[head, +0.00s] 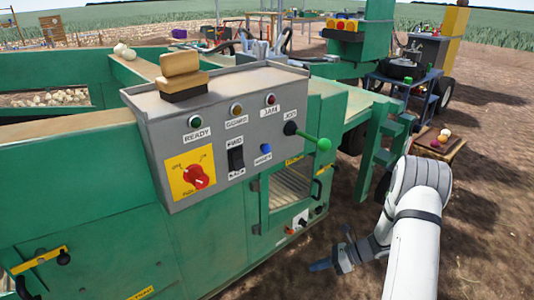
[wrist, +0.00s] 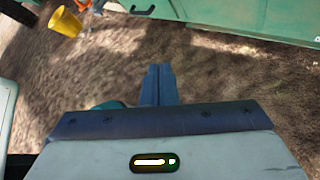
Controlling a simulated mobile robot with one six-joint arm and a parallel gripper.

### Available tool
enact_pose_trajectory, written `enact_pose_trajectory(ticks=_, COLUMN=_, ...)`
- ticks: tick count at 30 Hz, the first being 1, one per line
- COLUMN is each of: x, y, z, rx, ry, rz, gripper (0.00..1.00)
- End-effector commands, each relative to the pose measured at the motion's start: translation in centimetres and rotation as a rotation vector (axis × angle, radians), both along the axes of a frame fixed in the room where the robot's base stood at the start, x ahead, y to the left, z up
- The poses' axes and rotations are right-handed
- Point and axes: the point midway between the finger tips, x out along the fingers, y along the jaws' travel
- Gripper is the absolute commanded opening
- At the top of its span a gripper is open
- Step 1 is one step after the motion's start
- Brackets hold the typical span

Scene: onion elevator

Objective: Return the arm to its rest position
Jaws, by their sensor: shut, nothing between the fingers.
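My gripper (head: 332,262) is at the lower middle right of the head view, at the end of my white arm. It hangs over bare soil, beside the green machine (head: 80,215) and apart from it. In the wrist view, my gripper (wrist: 158,75) points away over the ground, with its two dark fingers together and nothing between them. The arm is bent at a rounded white joint and reaches down and to the left.
A grey control panel (head: 222,130) with a red knob, a rocker switch and a green-tipped lever (head: 323,145) stands left of my arm. A yellow bucket (wrist: 65,22) shows at upper left in the wrist view. Open soil lies to the right.

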Motion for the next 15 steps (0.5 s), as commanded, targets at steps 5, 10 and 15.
enact_pose_trajectory(ticks=5, x=-1.7, y=1.4, z=10.9, rx=-0.126, ry=-0.19, rz=0.238, gripper=0.0)
enact_pose_trajectory(ticks=10, x=-4.3, y=2.4, z=19.3, rx=-0.242, ry=-0.367, rz=0.468, gripper=0.0)
enact_pose_trajectory(ticks=15, x=-7.4, y=3.1, z=27.0, rx=-0.354, ry=-0.539, rz=0.7, gripper=0.0)
